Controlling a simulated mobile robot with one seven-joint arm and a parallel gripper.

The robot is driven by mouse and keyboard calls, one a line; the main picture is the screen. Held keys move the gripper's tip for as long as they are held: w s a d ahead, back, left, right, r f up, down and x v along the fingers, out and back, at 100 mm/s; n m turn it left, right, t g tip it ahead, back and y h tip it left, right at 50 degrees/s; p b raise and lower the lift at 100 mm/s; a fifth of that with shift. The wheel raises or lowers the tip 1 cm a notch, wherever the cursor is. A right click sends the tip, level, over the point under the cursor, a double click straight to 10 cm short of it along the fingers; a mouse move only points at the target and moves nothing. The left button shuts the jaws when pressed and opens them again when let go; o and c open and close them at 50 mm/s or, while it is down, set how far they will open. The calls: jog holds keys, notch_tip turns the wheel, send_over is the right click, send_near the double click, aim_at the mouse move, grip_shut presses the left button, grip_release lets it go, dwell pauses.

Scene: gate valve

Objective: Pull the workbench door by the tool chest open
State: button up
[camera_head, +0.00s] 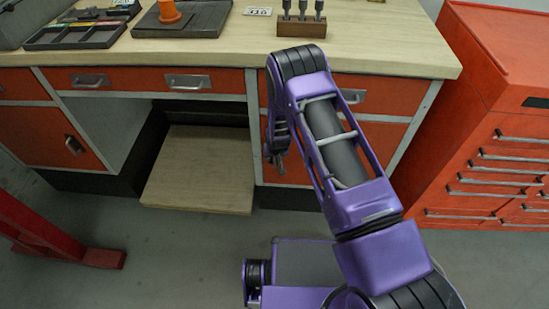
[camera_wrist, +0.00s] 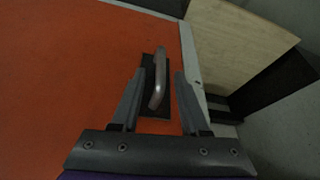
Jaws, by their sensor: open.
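The orange workbench door (camera_head: 384,138) by the tool chest is mostly behind my arm in the head view, and it looks closed. In the wrist view the orange door face (camera_wrist: 80,75) fills the left side. Its grey bar handle (camera_wrist: 158,78) on a dark backing plate sits near the door's edge. My gripper (camera_wrist: 160,73) is open, one finger on each side of the handle in the picture. I cannot tell whether the fingers touch it or how far off they are. In the head view my gripper (camera_head: 274,158) hangs at the door's left part.
The red tool chest (camera_head: 500,130) stands right of the workbench (camera_head: 390,50). An open bay with a wooden board (camera_head: 200,170) lies left of the door. Another orange door (camera_head: 45,135) is at far left. A red metal stand (camera_head: 50,235) is at lower left.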

grip_shut()
dwell(1.4)
